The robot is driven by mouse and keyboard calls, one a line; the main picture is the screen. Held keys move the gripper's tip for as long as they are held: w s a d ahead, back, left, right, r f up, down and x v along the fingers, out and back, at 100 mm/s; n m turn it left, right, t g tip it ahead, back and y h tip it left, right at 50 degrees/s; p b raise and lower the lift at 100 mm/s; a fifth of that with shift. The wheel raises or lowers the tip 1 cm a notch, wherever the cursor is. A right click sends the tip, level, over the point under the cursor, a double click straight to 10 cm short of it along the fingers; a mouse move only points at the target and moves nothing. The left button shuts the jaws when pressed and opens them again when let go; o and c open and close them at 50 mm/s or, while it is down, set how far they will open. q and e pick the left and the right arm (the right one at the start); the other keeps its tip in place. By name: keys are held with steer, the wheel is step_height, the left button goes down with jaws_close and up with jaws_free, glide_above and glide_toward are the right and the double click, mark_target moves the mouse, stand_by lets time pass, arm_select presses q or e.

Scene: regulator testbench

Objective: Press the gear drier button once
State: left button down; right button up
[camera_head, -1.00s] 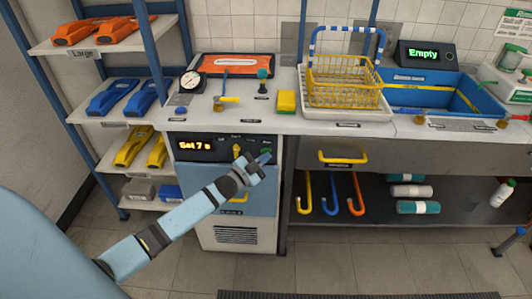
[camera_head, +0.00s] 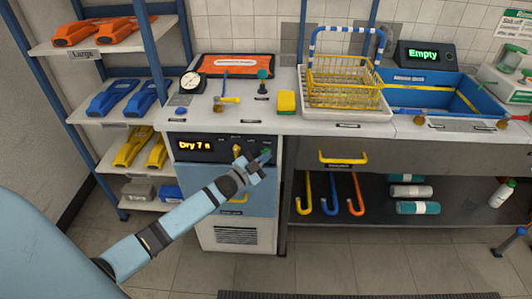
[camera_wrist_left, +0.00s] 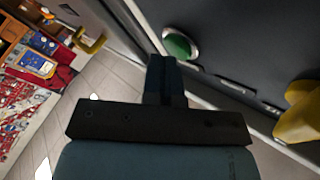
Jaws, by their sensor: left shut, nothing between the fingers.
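The gear drier (camera_head: 233,236) is the cabinet under the left counter, with a dark control panel whose display (camera_head: 203,145) reads "Dry 7 s". The round green button (camera_wrist_left: 180,45) shows in the left wrist view, set in the dark panel. In the head view it is at the panel's right end, largely behind my fingertips. My left gripper (camera_head: 262,159) is shut and empty, with its fingertips right at the button. In the wrist view the tips lie beside the button; I cannot tell whether they touch it. My right gripper is not in view.
A yellow knob (camera_head: 237,151) sits left of the button on the panel; it also shows in the wrist view (camera_wrist_left: 300,112). A yellow drawer handle (camera_head: 343,158) is to the right. The counter above holds a dial gauge (camera_head: 191,81) and a yellow basket (camera_head: 345,84).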

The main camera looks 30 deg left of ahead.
arm_select(q)
steer(key=shift+s+d+p, duration=0.35)
steer(key=shift+s+d, duration=0.05)
steer(key=shift+s, duration=0.2)
steer(key=s+d, duration=0.1)
steer(key=s+p, duration=0.1)
steer(key=s, duration=0.1)
steer(key=s+d+p, duration=0.1)
steer(key=shift+s+d, duration=0.15)
steer(key=shift+d, duration=0.15)
stand_by(0.8)
